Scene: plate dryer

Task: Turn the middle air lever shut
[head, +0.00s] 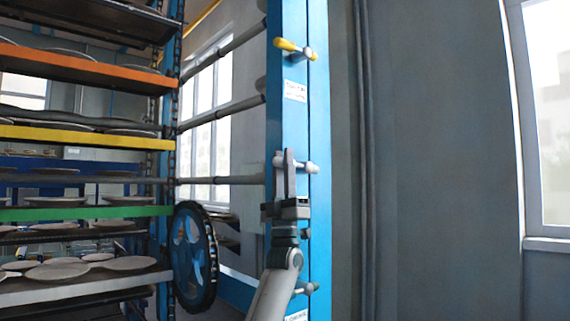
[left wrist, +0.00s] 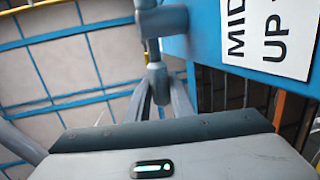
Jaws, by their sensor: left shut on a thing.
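The middle air lever (head: 310,168) sits on the blue post, its grey pivot showing just right of my gripper. My left gripper (head: 289,158) comes up from below with its fingers upright at this lever, hiding most of the handle. In the left wrist view the lever (left wrist: 153,48) is a grey rod and pivot, and its end runs down between the fingers of my left gripper (left wrist: 158,85), which is shut on it. My right gripper is in neither view.
The blue post (head: 318,120) also carries an upper lever with a yellow handle (head: 290,45) and a lower grey lever (head: 308,289). A white label (left wrist: 268,35) reads "MID" and "UP". Left stand a blue handwheel (head: 190,255) and coloured shelves of plates (head: 85,214). Grey wall lies right.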

